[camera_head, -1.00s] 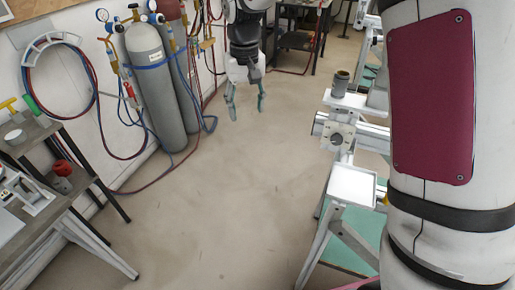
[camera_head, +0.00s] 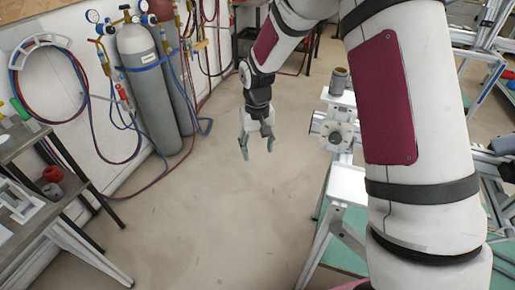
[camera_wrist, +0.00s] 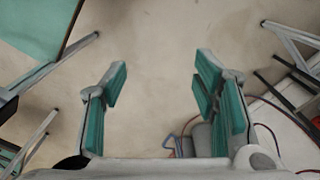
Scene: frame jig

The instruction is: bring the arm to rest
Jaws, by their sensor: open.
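My gripper (camera_head: 258,150) hangs pointing down over the bare floor, between the gas cylinders and the frame jig in the head view. Its two green-padded fingers are apart with nothing between them. In the wrist view the open fingers (camera_wrist: 160,95) show with only floor between their tips. My arm reaches in from the right side of the head view, with its forearm folding down to the gripper.
Grey gas cylinders (camera_head: 147,85) with hoses stand by the left wall. A workbench (camera_head: 30,140) is at the left, holding a red-capped item (camera_head: 53,175). The frame jig (camera_head: 345,185) stands right of my gripper, carrying a dark cylindrical part (camera_head: 339,82). The middle floor (camera_head: 220,220) is clear.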

